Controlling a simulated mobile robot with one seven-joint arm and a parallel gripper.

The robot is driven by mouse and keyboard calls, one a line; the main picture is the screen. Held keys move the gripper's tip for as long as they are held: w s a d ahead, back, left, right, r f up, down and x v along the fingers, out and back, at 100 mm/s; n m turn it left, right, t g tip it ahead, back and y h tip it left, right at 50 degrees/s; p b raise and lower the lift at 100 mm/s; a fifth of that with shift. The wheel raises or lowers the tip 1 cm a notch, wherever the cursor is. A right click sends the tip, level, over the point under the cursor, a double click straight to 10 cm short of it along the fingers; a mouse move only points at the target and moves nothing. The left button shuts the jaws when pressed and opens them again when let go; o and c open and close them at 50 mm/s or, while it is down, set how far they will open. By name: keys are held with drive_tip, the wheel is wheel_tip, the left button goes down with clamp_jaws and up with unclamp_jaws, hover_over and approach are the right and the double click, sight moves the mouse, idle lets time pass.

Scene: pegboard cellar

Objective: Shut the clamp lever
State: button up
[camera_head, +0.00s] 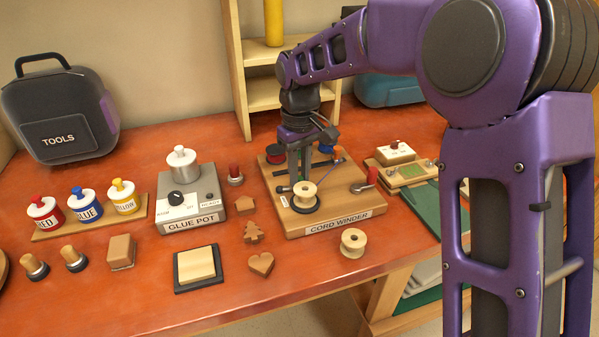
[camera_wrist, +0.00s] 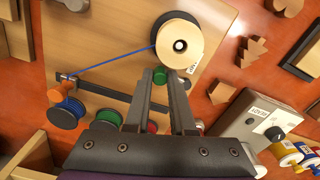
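The cord winder (camera_head: 335,212) is a wooden board with a pale spool (camera_head: 304,195) on a dark round base. My gripper (camera_head: 299,178) points down just behind the spool, apart from the lever.
A blue cord (camera_wrist: 110,62) runs from the spool to a post at the dark bar's end. Coloured spools (camera_wrist: 66,112) line the board's back. The glue pot (camera_head: 190,200) stands left, a loose spool (camera_head: 353,243) in front, and a small white-topped box (camera_head: 396,151) right.

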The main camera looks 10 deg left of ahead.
sight(300, 177)
drive_tip(key=o, duration=0.4)
wheel_tip(300, 177, up, 18)
drive_tip(key=p, duration=0.3)
drive_tip(key=shift+f, duration=0.25)
